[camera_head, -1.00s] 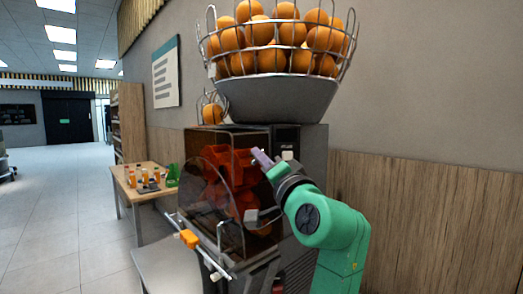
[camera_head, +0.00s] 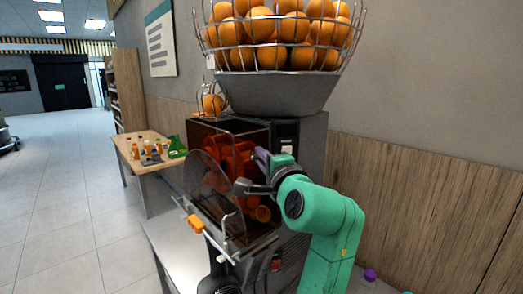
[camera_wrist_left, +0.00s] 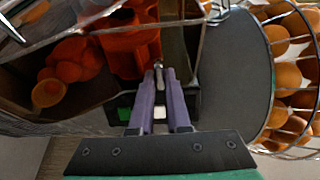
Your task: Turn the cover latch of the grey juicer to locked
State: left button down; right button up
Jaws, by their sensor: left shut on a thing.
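The grey juicer (camera_head: 313,132) stands against the wall, with a transparent cover (camera_head: 200,172) over red-orange pressing parts (camera_head: 235,160). My left gripper (camera_head: 261,156) is at the upper front of the juicer, beside the right side of the cover. In the left wrist view its two purple fingers (camera_wrist_left: 160,90) are close together. A small metal piece, seemingly the cover latch (camera_wrist_left: 158,66), sits between their tips. The fingers and arm hide most of the latch in the head view, so its turn angle cannot be told. My right gripper is not in view.
A wire basket of oranges (camera_head: 275,40) tops the juicer; it also shows at the right of the wrist view (camera_wrist_left: 290,75). A wooden table (camera_head: 140,162) with bottles and a green item stands behind left. The floor at left is clear.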

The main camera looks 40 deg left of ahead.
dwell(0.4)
pick_arm(q)
jog(key=c, duration=0.9)
grip_release()
